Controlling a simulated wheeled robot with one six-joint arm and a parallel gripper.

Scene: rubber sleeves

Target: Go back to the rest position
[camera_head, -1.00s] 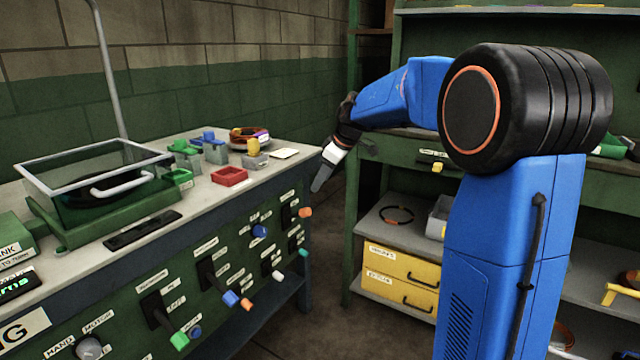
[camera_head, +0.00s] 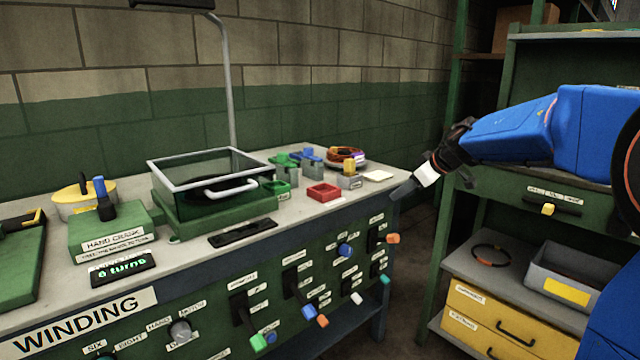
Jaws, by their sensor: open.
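My gripper (camera_head: 403,190) is at the right of the view, at the end of my blue arm, pointing down and left. It is in the air by the right end of the winding bench (camera_head: 400,170) and appears empty. Its fingers show only from the side and are small. The far part of my arm reaches in from the right edge, in front of the green shelf unit (camera_head: 530,85).
The bench carries a glass-lidded box (camera_head: 210,180), a hand crank block (camera_head: 112,228), a red tray (camera_head: 323,193) and several small parts. Coloured knobs stick out of its front. Yellow drawers (camera_head: 500,330) and a grey bin (camera_head: 570,280) sit on the shelf unit.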

